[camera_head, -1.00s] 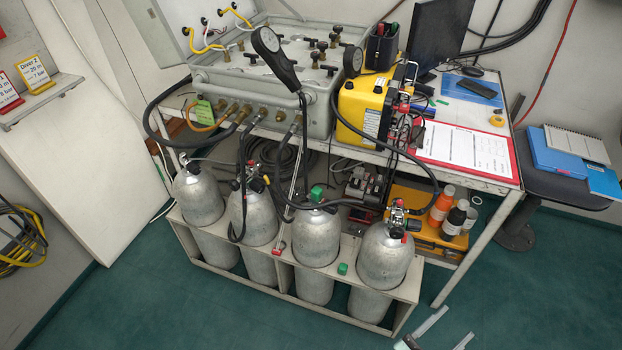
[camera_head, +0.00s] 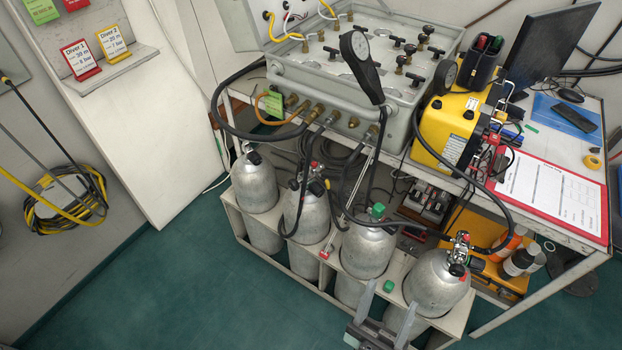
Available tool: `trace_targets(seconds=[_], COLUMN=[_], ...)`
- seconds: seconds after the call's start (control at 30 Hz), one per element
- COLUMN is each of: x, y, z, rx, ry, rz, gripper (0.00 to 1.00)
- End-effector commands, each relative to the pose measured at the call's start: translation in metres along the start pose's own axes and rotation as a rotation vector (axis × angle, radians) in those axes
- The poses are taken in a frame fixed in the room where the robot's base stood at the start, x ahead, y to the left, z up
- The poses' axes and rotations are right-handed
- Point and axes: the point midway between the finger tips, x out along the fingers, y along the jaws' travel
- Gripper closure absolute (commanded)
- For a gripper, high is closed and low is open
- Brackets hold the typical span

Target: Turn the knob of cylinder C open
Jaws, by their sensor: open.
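Several grey gas cylinders stand upright in a row in a pale rack (camera_head: 310,262). No letters are readable on them, so I cannot tell which is C by marking. The third cylinder from the left (camera_head: 367,252) has a green cap or knob (camera_head: 378,211) on top. The rightmost cylinder (camera_head: 437,283) carries a valve with hoses and a dark knob (camera_head: 458,269). The second cylinder (camera_head: 306,216) also has a valve with hoses; the leftmost cylinder (camera_head: 254,183) has a dark knob (camera_head: 254,158). My gripper (camera_head: 391,295) is open and empty at the bottom, in front of the two right cylinders, partly hiding the rack.
A grey valve panel (camera_head: 290,85) and a yellow case (camera_head: 447,125) sit on the bench above the cylinders. Black hoses hang over the cylinder tops. The floor (camera_head: 190,290) in front is clear.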

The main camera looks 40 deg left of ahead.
Motion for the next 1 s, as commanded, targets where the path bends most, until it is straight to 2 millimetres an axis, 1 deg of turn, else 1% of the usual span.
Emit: trace_targets(seconds=[0.03,0.07,0.1,0.17,0.2,0.27,0.3,0.33,0.37,0.4,0.47,0.5,0.6,0.7,0.8,1.0], x=[0.007,0.01,0.012,0.013,0.014,0.013,0.01,0.009,0.005,-0.001,-0.013,-0.023,-0.048,-0.068,-0.079,-0.092], y=[-0.017,-0.028,-0.044,-0.069,-0.087,-0.116,-0.138,-0.154,-0.171,-0.195,-0.228,-0.247,-0.282,-0.299,-0.307,-0.314], z=[0.016,0.026,0.04,0.064,0.079,0.104,0.124,0.138,0.152,0.174,0.203,0.223,0.26,0.287,0.302,0.316], rx=[0.013,0.019,0.028,0.042,0.048,0.057,0.062,0.062,0.062,0.059,0.043,0.028,-0.024,-0.084,-0.133,-0.164], ry=[-0.027,-0.043,-0.069,-0.118,-0.147,-0.197,-0.24,-0.267,-0.299,-0.349,-0.417,-0.463,-0.556,-0.621,-0.654,-0.68], rz=[-0.05,-0.083,-0.129,-0.203,-0.256,-0.345,-0.411,-0.464,-0.523,-0.605,-0.733,-0.815,-1.001,-1.14,-1.229,-1.286], gripper=[0.41,0.41,0.41,0.41,0.41,0.41,0.41,0.41,0.41,0.41,0.41,0.41,0.41,0.41,0.41,0.41])
